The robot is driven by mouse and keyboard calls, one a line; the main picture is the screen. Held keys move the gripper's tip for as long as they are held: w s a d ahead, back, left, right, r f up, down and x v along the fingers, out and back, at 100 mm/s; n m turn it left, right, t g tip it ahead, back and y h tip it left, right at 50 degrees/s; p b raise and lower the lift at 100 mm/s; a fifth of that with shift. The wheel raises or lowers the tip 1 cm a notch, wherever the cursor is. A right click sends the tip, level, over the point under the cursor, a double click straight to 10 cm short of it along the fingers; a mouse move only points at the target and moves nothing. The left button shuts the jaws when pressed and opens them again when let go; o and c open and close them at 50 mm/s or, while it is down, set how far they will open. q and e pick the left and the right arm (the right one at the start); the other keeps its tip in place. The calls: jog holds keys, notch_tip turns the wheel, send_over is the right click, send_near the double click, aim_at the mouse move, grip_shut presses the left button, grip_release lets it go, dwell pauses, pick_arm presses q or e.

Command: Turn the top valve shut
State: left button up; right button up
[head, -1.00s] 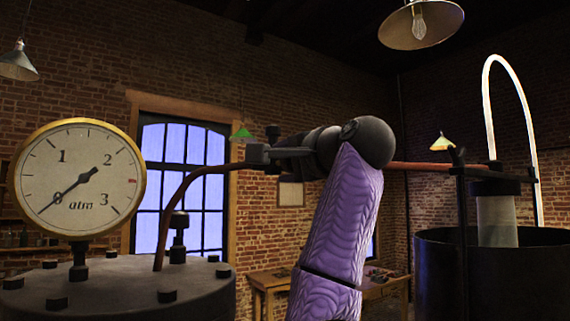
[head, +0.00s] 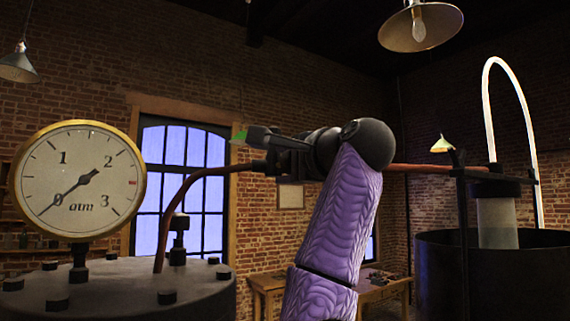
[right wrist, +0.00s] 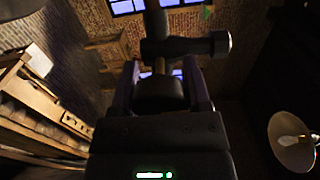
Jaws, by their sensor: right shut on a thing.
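The top valve sits on the copper pipe (head: 205,171), mostly behind my right gripper (head: 268,149) in the head view. In the right wrist view its dark body (right wrist: 185,47) crosses ahead of the jaws, with a short brass stem toward me. A dark round knob (right wrist: 160,93) on that stem sits between the two fingers of my right gripper (right wrist: 164,80), which is shut on it. The fingers look tilted in the head view. My left gripper is not in view.
A black tank (head: 520,270) with a pale curved tube (head: 490,85) stands at right. A wooden table (head: 268,282) is behind.

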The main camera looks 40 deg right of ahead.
jog(key=o, duration=1.3)
jog(key=shift+s, duration=0.1)
jog(key=shift+s+f, duration=0.1)
jog(key=shift+s, duration=0.05)
jog(key=s+b, duration=0.1)
jog(key=s, duration=0.2)
jog(key=s+b, duration=0.2)
jog(key=s, duration=0.1)
jog(key=s+a+b, duration=0.1)
jog(key=s+b, duration=0.1)
jog(key=s, duration=0.1)
jog(key=shift+s, duration=0.25)
